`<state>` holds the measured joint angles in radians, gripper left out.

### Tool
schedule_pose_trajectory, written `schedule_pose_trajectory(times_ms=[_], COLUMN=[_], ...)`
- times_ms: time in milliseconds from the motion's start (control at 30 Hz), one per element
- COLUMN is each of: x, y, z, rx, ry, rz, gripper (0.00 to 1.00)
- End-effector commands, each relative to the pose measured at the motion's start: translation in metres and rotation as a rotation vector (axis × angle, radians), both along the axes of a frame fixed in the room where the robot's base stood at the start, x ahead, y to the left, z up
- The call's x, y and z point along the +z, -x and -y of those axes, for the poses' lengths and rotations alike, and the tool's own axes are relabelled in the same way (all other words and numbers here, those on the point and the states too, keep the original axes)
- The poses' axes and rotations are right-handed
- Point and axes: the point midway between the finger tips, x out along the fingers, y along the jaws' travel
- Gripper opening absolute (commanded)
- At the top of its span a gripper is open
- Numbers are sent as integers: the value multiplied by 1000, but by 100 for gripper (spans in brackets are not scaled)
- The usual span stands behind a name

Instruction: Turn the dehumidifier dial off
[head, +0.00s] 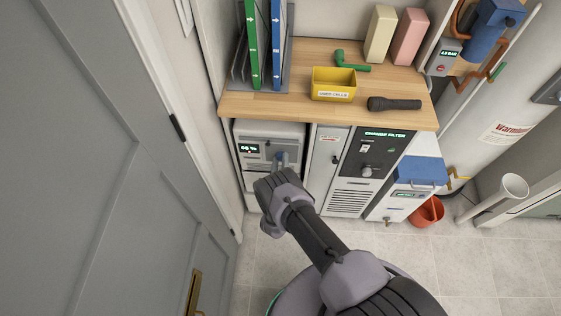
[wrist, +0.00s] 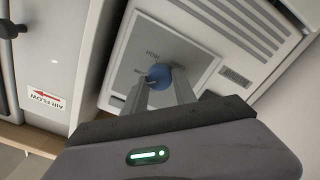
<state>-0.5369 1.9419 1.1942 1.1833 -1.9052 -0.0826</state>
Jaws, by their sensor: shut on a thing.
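The dehumidifier appears to be the white unit (head: 268,131) at the left under the wooden counter, with a small lit display reading about 60 %. My gripper (head: 281,158) reaches its front, just right of the display. In the wrist view a round blue dial (wrist: 158,74) sits on a grey panel (wrist: 190,50) with small lettering that I cannot read clearly. My gripper (wrist: 156,86) is shut on the dial, one finger on each side. The arm and fingers hide the dial in the head view, and its pointer setting is unclear.
Beside the unit stand a narrow cabinet (head: 325,157) and a dark-fronted machine (head: 371,156) with its own knob. The counter (head: 290,104) above holds a yellow bin (head: 333,82) and a black flashlight (head: 394,104). A grey door (head: 110,150) is close on the left.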

Motion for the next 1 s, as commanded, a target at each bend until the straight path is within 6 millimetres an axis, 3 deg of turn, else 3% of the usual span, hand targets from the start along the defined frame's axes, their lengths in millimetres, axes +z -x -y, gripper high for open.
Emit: schedule_pose_trajectory(times_ms=[600, 1000], x=[-4, -4], y=[1, 1], z=[0, 1], rx=[0, -1], ry=[569, 815], rz=[-23, -33], gripper=[0, 0])
